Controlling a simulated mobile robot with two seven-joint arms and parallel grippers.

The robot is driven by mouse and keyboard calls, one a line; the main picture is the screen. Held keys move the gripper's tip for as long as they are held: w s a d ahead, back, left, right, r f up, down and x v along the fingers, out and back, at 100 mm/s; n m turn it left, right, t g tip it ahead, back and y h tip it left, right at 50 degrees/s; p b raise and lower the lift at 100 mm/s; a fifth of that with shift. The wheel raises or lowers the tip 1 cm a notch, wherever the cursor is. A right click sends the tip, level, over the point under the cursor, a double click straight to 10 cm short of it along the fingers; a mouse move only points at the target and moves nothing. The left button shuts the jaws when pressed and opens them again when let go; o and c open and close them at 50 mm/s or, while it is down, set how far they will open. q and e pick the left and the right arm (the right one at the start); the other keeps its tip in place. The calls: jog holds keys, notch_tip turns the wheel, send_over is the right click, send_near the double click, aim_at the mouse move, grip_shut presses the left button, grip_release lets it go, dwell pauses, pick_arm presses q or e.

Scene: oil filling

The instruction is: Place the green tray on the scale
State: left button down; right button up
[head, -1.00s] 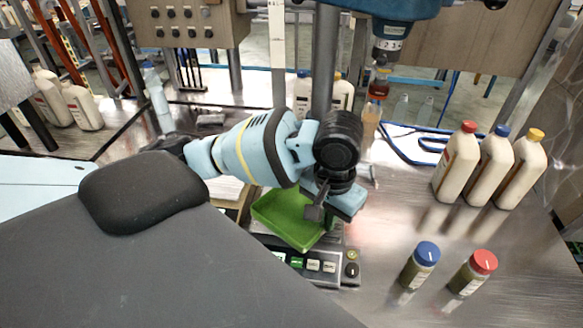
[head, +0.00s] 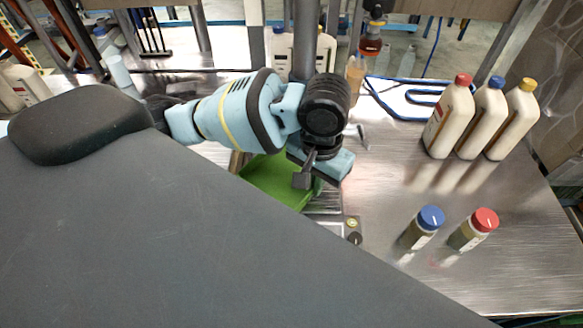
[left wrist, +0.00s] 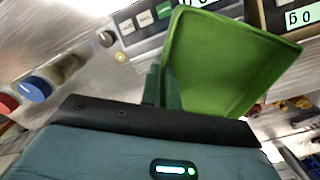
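The green tray (head: 277,182) is in the middle of the head view, below my left gripper (head: 305,180). In the left wrist view the tray (left wrist: 225,60) is tilted in the picture, with its near edge at the closed-up fingers of my left gripper (left wrist: 162,88). The gripper looks shut on that edge. The scale's control panel (left wrist: 145,20) with buttons and a knob shows beside the tray, which partly covers its display. I cannot tell whether the tray touches the scale. My right gripper is not in view.
Two small jars, blue-capped (head: 422,228) and red-capped (head: 473,230), stand right of the scale. Three large bottles (head: 483,122) stand behind them. A second display (left wrist: 298,18) shows at the right in the wrist view. Bare metal table lies between.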

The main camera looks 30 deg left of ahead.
pick_arm(q)
jog(key=s+d+f+m, duration=0.25)
jog(key=s+d, duration=0.35)
jog(key=d, duration=0.6)
jog(key=shift+n, duration=0.25)
jog(key=w+a, duration=0.3)
jog(key=a, duration=0.1)
jog(key=w+a+f, duration=0.1)
jog(key=w+a, duration=0.2)
jog(key=a, duration=0.1)
jog(key=w+a, duration=0.3)
jog(key=a, duration=0.1)
jog(key=shift+a+f+p, duration=0.3)
jog(key=shift+a+f, duration=0.05)
jog(key=f, duration=0.3)
jog(key=shift+w+a, duration=0.3)
jog(key=shift+a, duration=0.05)
jog(key=shift+f, duration=0.3)
jog(key=shift+f, duration=0.1)
jog(key=c, duration=1.6)
grip_release()
jog(key=shift+c, duration=0.2)
notch_tip(320, 180, up, 12)
jog(key=shift+d+r, duration=0.1)
